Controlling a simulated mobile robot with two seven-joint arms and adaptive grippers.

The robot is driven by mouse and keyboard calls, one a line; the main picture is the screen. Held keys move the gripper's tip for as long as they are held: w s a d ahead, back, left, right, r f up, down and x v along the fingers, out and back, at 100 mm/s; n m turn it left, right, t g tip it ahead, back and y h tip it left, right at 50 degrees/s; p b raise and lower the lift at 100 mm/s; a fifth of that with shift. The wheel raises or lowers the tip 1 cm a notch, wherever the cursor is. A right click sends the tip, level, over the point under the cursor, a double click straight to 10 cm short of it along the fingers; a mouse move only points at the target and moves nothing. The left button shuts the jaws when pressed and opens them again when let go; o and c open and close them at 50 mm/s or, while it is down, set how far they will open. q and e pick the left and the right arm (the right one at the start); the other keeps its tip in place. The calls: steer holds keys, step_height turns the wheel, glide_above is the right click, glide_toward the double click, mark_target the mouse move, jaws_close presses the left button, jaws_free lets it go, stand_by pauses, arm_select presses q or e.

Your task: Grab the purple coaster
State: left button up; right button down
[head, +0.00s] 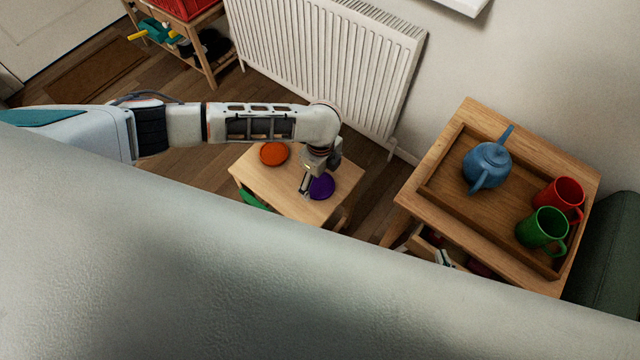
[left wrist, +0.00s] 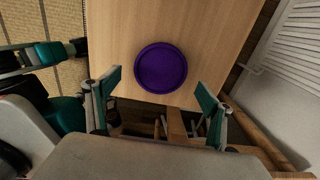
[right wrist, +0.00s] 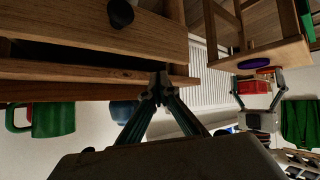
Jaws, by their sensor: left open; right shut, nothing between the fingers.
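The purple coaster (head: 321,187) lies flat on the small wooden table (head: 261,181), near its right side in the head view. In the left wrist view the round, rimmed purple coaster (left wrist: 161,67) shows whole, close to the table edge. My left gripper (head: 306,186) is open above that edge. Its fingers (left wrist: 158,84) stand apart on either side of the coaster, with nothing held. In the right wrist view the coaster (right wrist: 255,63) shows edge-on, near the left gripper. My right gripper (right wrist: 160,88) is shut and empty, beside wooden furniture.
An orange coaster (head: 274,153) lies on the same table, and a green item (head: 254,199) shows at its near edge. A wooden stand at right bears a tray (head: 457,215) with a blue teapot (head: 487,165), red mug (head: 566,194) and green mug (head: 543,230). A radiator (head: 325,65) stands behind.

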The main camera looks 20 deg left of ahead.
mark_target(319, 185)
arm_select(q)
step_height(319, 185, down, 3)
steer(key=shift+r+b, duration=0.2)
steer(key=shift+b, duration=0.1)
steer(key=shift+r, duration=0.1)
steer(key=c, duration=1.2)
